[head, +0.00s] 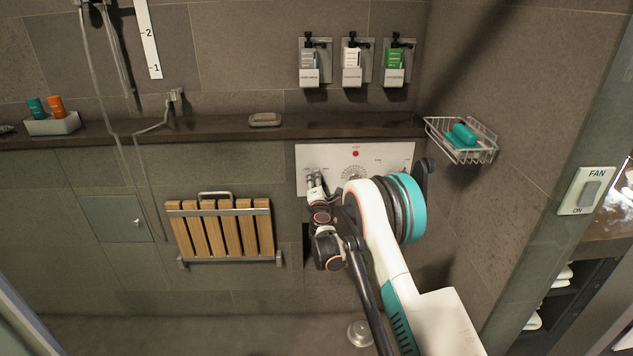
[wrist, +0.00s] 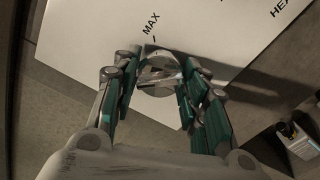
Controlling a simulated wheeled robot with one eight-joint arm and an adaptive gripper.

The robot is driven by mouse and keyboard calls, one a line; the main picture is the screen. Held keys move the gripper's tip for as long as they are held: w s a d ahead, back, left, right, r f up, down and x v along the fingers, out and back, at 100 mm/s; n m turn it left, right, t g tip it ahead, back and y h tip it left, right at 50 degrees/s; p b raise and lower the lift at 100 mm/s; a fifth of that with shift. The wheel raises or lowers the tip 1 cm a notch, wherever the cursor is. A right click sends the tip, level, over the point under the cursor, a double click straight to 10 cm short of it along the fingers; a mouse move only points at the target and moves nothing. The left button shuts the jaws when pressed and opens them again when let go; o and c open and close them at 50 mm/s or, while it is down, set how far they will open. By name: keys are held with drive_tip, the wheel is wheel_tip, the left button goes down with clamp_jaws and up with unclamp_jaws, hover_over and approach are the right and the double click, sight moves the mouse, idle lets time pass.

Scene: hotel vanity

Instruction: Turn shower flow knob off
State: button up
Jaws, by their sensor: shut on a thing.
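The shower flow knob (wrist: 157,62) is a round grey metal knob with a raised bar, on the white control panel (wrist: 90,35) just below the word MAX. My gripper (wrist: 160,92) has its teal-padded fingers on both sides of the knob and is shut on it. In the head view, my gripper (head: 314,180) is at the left part of the white control panel (head: 318,154), and it hides the flow knob there. A round dial (head: 354,173) with marks around it sits at the panel's middle, partly behind my arm. A red dot is above it.
A dark ledge (head: 220,128) runs above the panel, with a soap dish (head: 265,119) on it. A folded wooden seat (head: 219,230) is left of my arm. A wire basket (head: 462,140) with a teal bottle is at right. A hose hangs at left.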

drive_tip(key=shift+a+n, duration=0.1)
drive_tip(key=shift+n, duration=1.1)
drive_tip(key=o, duration=1.1)
drive_tip(key=shift+a, duration=0.1)
drive_tip(key=shift+s, duration=0.1)
drive_tip(key=s, duration=1.2)
drive_tip(key=shift+r, duration=0.15)
